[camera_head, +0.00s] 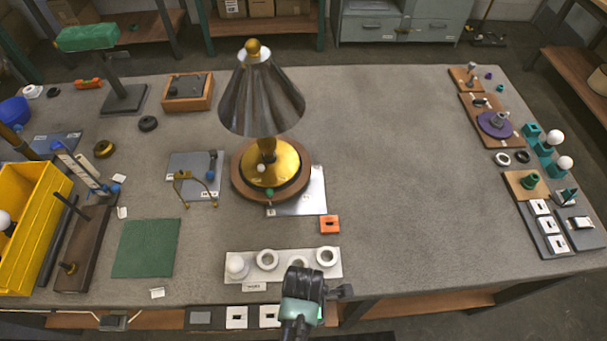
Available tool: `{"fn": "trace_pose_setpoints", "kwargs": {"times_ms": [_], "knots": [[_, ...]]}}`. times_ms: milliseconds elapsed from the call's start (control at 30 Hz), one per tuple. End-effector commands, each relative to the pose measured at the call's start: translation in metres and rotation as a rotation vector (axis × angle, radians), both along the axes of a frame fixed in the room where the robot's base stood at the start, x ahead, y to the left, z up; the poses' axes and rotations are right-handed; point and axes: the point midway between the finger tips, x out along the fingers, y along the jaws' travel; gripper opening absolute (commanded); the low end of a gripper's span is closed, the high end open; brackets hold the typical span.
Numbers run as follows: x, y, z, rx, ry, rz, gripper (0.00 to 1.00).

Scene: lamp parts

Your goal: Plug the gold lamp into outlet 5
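The gold lamp (262,172) stands upright on a round wooden base near the table's middle, with a gold disc and stem under a metallic cone shade. I cannot make out its cord or plug. White outlet-like plates (236,317) line the front edge, partly hidden by my arm. More white plates (547,225) sit on a dark board at the right. Their numbers are unreadable, so I cannot tell which is outlet 5. My gripper (318,287) is at the front edge, by the white strip with rings; its fingers are not clear and I see nothing held.
A white strip (290,273) with a ball and rings lies before the lamp, near an orange block (329,224). A green mat (146,248) and yellow bin (30,225) are at left. The table (400,170) is clear right of the lamp.

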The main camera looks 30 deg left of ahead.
Motion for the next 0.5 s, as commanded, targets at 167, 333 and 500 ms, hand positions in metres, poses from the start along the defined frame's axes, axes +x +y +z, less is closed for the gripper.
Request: {"fn": "trace_pose_setpoints", "kwargs": {"times_ms": [167,333,500], "knots": [[-0.0001,-0.0001,-0.0002,0.0,0.0,0.0,0.0],[0.0001,0.0001,-0.0015,0.0,0.0,0.0,0.0],[0.0001,0.0,-0.0039,0.001,-0.001,0.0,0.0]]}}
